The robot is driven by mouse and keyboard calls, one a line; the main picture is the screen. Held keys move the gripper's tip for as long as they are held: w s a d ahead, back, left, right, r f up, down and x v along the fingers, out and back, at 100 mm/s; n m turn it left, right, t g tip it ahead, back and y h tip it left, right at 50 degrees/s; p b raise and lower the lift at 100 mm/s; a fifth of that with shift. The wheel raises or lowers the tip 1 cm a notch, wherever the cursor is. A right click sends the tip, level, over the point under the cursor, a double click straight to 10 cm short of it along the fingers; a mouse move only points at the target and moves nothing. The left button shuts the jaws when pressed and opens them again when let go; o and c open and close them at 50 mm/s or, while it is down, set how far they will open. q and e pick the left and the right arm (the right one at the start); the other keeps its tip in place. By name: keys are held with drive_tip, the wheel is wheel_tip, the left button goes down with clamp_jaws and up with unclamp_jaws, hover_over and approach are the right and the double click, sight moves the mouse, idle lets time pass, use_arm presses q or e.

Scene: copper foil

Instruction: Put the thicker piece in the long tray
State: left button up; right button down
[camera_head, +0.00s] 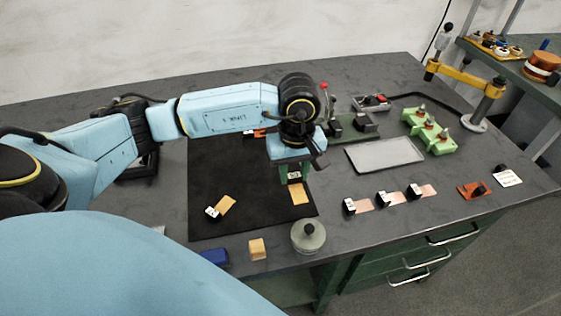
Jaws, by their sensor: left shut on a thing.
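Two yellowish foil pieces, each with a small black-and-white block at one end, are at the black mat (240,165). One foil piece (227,204) lies on the mat's front left part. The other foil piece (299,195) is at the mat's right side, under my left gripper (295,174). My left gripper points down and is shut on this right piece at its block end, which the fingers partly hide. I cannot tell whether it is lifted off the mat, nor which piece is thicker. A long flat grey tray (385,154) lies empty to the right. My right gripper is not in view.
Several pinkish copper strips with blocks (391,198) lie in a row right of the mat. A grey-green round weight (308,237), tan block (257,249) and blue block (215,257) stand at the front edge. A green fixture (429,131) is behind the tray.

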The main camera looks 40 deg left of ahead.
sight(293, 187)
use_arm(q)
drive_tip(key=shift+f, duration=2.8)
drive_tip(key=shift+f, duration=0.15)
drive_tip(key=o, duration=0.9)
wheel_tip(293, 187, up, 12)
drive_tip(key=shift+r, duration=0.2)
